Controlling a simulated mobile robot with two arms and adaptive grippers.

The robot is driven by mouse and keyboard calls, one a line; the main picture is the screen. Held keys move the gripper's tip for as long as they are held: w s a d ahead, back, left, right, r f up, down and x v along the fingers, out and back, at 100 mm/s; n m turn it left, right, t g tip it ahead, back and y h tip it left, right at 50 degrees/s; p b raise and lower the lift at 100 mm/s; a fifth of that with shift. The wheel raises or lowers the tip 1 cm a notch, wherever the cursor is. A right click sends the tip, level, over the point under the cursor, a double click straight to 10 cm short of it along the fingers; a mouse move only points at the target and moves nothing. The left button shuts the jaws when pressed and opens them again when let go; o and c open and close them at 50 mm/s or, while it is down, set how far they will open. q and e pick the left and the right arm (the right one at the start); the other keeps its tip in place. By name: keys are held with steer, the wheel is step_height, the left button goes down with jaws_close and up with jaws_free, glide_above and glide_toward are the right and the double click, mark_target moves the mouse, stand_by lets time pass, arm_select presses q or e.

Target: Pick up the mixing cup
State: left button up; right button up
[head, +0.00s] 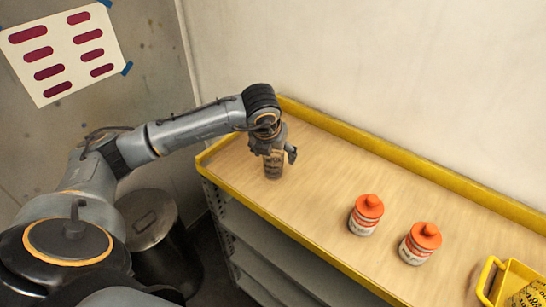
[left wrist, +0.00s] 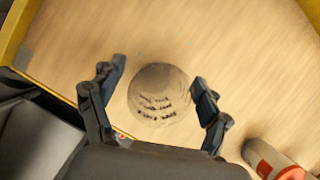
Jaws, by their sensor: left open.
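The mixing cup (head: 272,170) is a brownish, stained cup standing on the wooden shelf top near its left end. In the left wrist view the cup (left wrist: 160,95) appears round from above, with dark marks across it. My left gripper (head: 275,155) is over the cup, pointing down, and partly hides it. In the left wrist view the two fingers of the left gripper (left wrist: 158,72) are spread on either side of the cup, with a visible gap on each side. My right gripper is not in view.
Two white jars with orange lids (head: 366,215) (head: 420,243) stand to the right. A yellow container (head: 489,278) sits at the far right. A yellow rim (head: 340,262) edges the shelf top (head: 320,190). A dark lidded bin (head: 150,220) stands left of the shelf.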

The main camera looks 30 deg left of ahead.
arm_select(q)
steer(key=shift+x, duration=0.95)
steer(key=shift+r, duration=0.1)
steer(key=c, duration=1)
steer(key=shift+r, duration=0.1)
